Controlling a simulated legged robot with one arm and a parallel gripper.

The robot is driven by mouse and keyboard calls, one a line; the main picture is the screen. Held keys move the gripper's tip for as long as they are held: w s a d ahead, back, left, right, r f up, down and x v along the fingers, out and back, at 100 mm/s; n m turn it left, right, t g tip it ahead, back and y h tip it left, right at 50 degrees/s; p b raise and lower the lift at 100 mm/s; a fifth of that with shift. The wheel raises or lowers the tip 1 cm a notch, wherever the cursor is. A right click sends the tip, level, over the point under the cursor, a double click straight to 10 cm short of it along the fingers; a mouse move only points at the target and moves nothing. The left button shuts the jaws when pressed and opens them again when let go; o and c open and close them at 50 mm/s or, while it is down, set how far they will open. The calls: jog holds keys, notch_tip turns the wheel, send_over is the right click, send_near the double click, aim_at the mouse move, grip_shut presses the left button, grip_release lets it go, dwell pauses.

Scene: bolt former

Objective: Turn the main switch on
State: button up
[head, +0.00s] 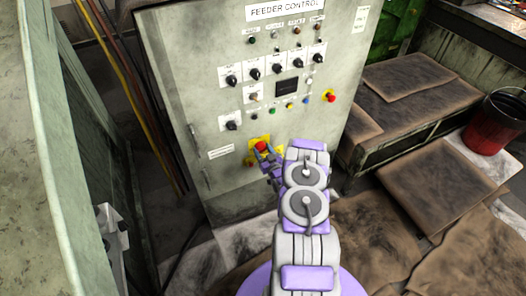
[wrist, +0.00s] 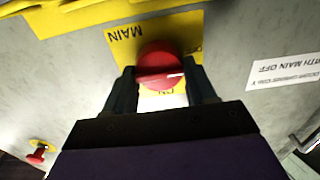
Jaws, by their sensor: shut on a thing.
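The main switch is a round red knob (head: 261,146) on a yellow plate (head: 252,158), low on the front of the feeder control cabinet. A pale mark on the knob lies nearly level across that picture. My gripper (head: 268,160) is at the switch, and my arm hides part of the plate in the head view. In the wrist view the fingers of my gripper (wrist: 162,86) stand on both sides of the knob, shut on it.
The grey cabinet (head: 215,70) carries several black knobs, a dark display (head: 287,87) and a red button (head: 329,96) on yellow. A white label (head: 220,151) is left of the switch. A bench (head: 400,100) and a red bucket (head: 495,122) stand at right.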

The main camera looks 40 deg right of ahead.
jog(key=shift+m, duration=0.3)
jog(key=m+p, duration=0.1)
jog(key=m, duration=0.2)
jog(key=shift+d+m, duration=0.15)
jog(key=shift+m, duration=0.15)
jog(key=m, duration=0.4)
jog(key=shift+s+d+f+m+p, duration=0.1)
jog(key=shift+d+m+p, duration=0.05)
jog(key=shift+m+p, duration=0.15)
jog(key=m, duration=0.4)
jog(key=shift+f+m+b, duration=0.1)
jog(key=shift+m+b, duration=0.2)
jog(key=shift+s+d+m+b, duration=0.1)
jog(key=shift+m+b, duration=0.3)
jog(key=shift+m, duration=1.8)
jog(key=shift+f, duration=0.1)
jog(key=o, duration=1)
jog(key=shift+d, duration=0.1)
